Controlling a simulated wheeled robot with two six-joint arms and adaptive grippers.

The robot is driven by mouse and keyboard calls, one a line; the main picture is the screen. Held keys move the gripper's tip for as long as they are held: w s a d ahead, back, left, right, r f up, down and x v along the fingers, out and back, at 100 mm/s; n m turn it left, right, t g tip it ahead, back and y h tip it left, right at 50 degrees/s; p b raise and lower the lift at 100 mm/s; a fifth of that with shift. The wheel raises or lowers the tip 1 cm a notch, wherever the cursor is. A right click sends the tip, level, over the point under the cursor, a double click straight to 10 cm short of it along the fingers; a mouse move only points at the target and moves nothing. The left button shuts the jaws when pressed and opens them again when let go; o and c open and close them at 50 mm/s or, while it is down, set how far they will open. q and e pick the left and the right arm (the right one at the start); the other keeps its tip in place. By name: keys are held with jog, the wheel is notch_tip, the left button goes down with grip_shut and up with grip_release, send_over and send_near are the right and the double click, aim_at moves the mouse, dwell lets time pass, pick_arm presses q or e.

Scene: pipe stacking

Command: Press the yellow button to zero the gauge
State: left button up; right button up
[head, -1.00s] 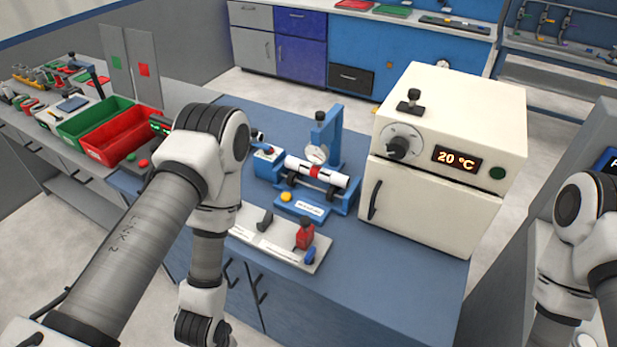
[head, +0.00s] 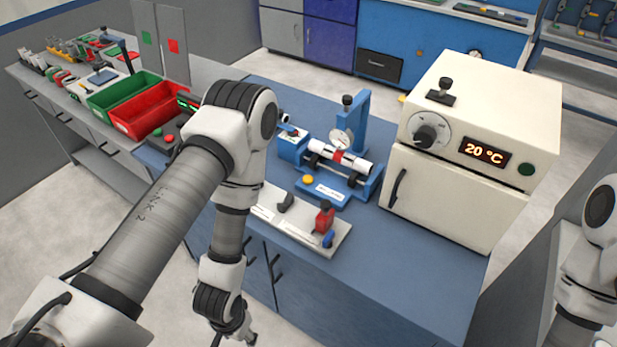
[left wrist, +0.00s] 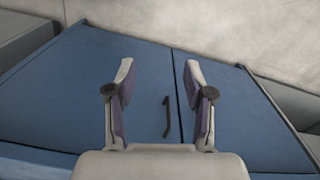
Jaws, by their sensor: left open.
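The yellow button (head: 308,180) sits on a small blue base at the front of the gauge stand. The round dial gauge (head: 341,138) is mounted on a blue upright post, and its reading is too small to tell. A white pipe with a red band (head: 338,157) lies on the stand below the gauge. My left gripper (left wrist: 160,82) is open and empty in the left wrist view, over the blue cabinet front (left wrist: 85,85) with a dark handle. My right gripper is out of view.
A white oven (head: 470,150) reading 20 °C stands right of the stand. A pale fixture plate (head: 290,225) with a red clamp (head: 324,217) lies at the bench's front. Red (head: 150,112) and green (head: 105,100) bins stand at the left.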

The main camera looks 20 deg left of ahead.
pick_arm(q)
grip_shut()
dwell(1.3)
